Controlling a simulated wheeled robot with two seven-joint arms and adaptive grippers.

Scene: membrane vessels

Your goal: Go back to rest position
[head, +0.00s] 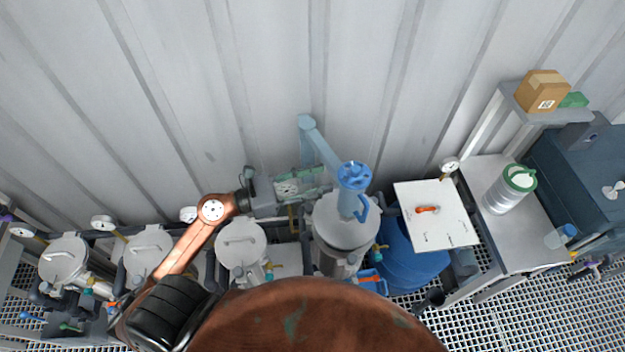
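My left arm, copper-coloured, reaches up from the lower left in the head view. Its gripper (312,184) points right, in front of the wall and left of the blue pipe. I see nothing held, and I cannot tell whether the fingers touch the gauge. My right gripper is not in view.
Several lidded vessels (241,242) line the left. A blue barrel (412,268), a white board (436,214) and a bench (535,222) stand right. The corrugated wall (250,80) is close behind.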

